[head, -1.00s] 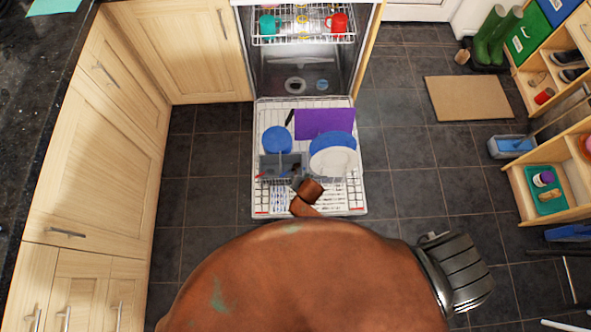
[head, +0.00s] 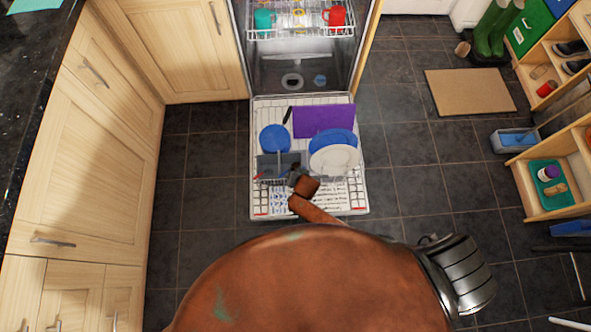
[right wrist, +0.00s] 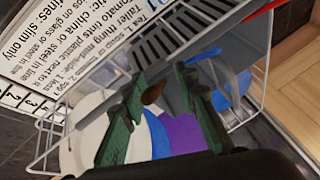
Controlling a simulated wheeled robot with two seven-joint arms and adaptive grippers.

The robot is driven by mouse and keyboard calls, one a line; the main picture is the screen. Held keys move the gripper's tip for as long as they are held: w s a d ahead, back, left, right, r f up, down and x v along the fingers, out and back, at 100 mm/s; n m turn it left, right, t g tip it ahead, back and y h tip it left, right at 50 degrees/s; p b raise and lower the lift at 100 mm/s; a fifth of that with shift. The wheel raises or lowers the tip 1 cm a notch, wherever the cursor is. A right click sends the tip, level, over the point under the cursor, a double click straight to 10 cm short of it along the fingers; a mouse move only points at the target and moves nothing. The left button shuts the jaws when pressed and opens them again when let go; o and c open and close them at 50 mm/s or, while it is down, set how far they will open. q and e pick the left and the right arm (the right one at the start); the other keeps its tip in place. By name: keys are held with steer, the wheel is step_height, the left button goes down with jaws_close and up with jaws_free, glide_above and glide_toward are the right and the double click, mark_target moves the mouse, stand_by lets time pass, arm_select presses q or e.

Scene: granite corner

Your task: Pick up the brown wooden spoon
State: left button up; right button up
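A small brown rounded end, which looks like the brown wooden spoon (right wrist: 153,93), shows in the right wrist view beside the grey cutlery basket (right wrist: 186,92). It appears between the two green fingers of my right gripper (right wrist: 156,78), which stand apart. I cannot tell whether either finger touches it. In the head view my right gripper (head: 293,178) is at the front of the grey basket (head: 270,163), and my arm hides part of that area. The spoon cannot be made out there. My left gripper is in neither view.
The open dishwasher's lower rack (head: 345,199) holds a blue bowl (head: 274,138), white and blue plates (head: 335,160) and a purple board (head: 325,120). The upper rack holds a red mug (head: 334,16).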

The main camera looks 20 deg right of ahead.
steer(key=shift+c, duration=0.6)
jaws_close()
steer(key=shift+r, duration=0.2)
steer(key=shift+r, duration=0.2)
step_height(320, 180, up, 7)
steer(key=p, duration=0.4)
arm_select(q)
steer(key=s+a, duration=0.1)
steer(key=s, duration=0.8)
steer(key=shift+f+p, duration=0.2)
steer(key=shift+p, duration=0.2)
arm_select(e)
steer(key=shift+r, duration=1.15)
